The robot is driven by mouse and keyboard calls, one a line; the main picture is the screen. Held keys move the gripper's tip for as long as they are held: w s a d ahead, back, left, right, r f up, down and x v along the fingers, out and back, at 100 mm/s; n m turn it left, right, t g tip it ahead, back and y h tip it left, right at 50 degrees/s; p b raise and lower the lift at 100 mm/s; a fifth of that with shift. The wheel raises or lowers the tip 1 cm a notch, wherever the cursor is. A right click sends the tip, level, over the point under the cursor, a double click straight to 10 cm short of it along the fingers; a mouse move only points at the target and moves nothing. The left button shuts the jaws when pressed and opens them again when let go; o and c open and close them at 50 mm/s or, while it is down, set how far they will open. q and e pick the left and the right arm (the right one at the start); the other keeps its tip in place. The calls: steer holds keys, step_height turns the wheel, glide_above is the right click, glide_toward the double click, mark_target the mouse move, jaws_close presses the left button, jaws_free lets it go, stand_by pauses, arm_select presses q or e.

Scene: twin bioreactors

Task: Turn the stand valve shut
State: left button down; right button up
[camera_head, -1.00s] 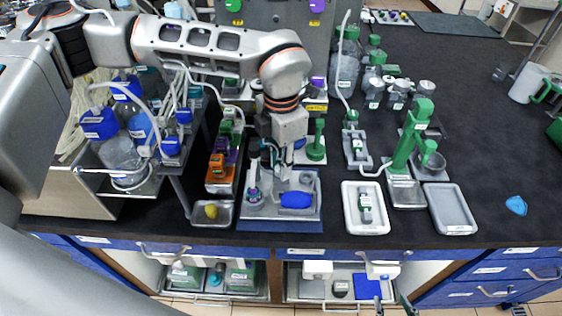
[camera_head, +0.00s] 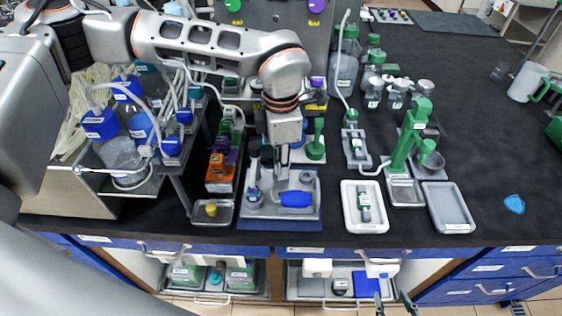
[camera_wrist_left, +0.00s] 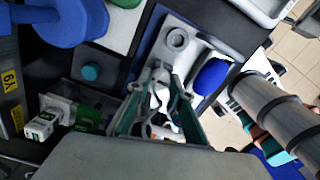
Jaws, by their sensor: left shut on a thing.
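My left gripper (camera_head: 282,168) points down over the grey tray (camera_head: 272,213) on the blue mat. In the left wrist view its fingers (camera_wrist_left: 160,82) are closed in on a small white and grey part (camera_wrist_left: 160,96). The gripper hides much of this part, and I cannot tell for sure that it is the stand valve. A green stand (camera_head: 405,140) with a grey cup stands to the right, apart from this gripper. My right gripper (camera_head: 392,303) shows only its two spread, empty fingertips at the bottom edge, in front of the bench.
A blue oval piece (camera_head: 297,199) lies beside the gripper on the tray. A rack of blue-capped bottles (camera_head: 125,175) stands left, and a green upright post (camera_head: 317,140) stands close by to the right. Pale trays (camera_head: 380,222) lie further right.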

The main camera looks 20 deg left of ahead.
arm_select(q)
steer(key=shift+r, duration=0.1)
steer(key=c, duration=2.1)
jaws_free()
step_height(320, 180, up, 12)
